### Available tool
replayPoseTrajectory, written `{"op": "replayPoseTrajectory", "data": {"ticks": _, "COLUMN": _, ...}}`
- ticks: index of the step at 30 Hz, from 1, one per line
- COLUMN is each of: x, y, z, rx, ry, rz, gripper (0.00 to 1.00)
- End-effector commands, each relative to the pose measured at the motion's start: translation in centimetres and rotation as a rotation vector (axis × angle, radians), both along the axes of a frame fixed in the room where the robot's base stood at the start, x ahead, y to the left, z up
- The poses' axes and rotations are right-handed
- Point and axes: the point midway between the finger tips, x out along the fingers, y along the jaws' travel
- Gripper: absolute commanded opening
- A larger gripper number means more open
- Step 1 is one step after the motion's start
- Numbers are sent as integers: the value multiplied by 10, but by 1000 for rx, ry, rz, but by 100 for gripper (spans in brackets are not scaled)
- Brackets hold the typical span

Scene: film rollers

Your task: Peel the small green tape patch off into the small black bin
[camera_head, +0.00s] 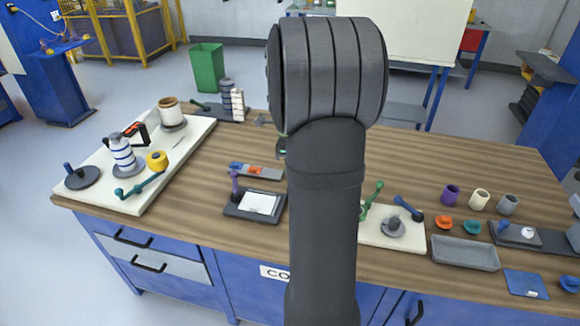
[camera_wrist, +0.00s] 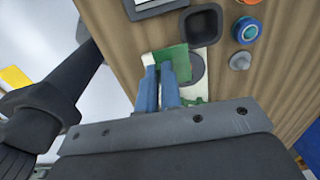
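The small green tape patch (camera_wrist: 176,58) shows in the wrist view on a pale board, beside a grey disc (camera_wrist: 195,68). My gripper (camera_wrist: 158,68) has two blue fingers close together, with a narrow gap between them. Their tips overlap the near-left part of the green patch; I cannot tell whether they pinch it or only stand in front of it. The small black bin (camera_wrist: 203,20) lies just beyond the patch. In the head view my arm hides the fingertips, the patch and the bin.
A blue round knob (camera_wrist: 247,30) stands right of the bin. In the head view, a white board (camera_head: 150,190) with rollers and tape is at left, and a clipboard (camera_head: 256,204) lies left of my arm. A grey tray (camera_head: 466,253) and small cups are at right.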

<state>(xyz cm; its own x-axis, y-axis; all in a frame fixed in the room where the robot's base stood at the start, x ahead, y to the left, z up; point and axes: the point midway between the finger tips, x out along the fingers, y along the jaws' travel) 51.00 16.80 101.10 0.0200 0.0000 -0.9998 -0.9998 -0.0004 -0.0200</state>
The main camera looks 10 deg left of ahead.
Motion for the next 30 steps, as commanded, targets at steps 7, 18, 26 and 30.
{"op": "replayPoseTrajectory", "data": {"ticks": 7, "x": 0, "y": 0, "z": 0, "rx": 0, "ry": 0, "rz": 0, "gripper": 0}}
{"op": "replayPoseTrajectory", "data": {"ticks": 18, "x": 45, "y": -4, "z": -45, "rx": -1, "ry": 15, "rz": -1, "gripper": 0}}
{"op": "replayPoseTrajectory", "data": {"ticks": 26, "x": 69, "y": -8, "z": -71, "rx": 0, "ry": 20, "rz": 0, "gripper": 0}}
{"op": "replayPoseTrajectory", "data": {"ticks": 30, "x": 70, "y": -8, "z": -75, "rx": 0, "ry": 20, "rz": 0, "gripper": 0}}
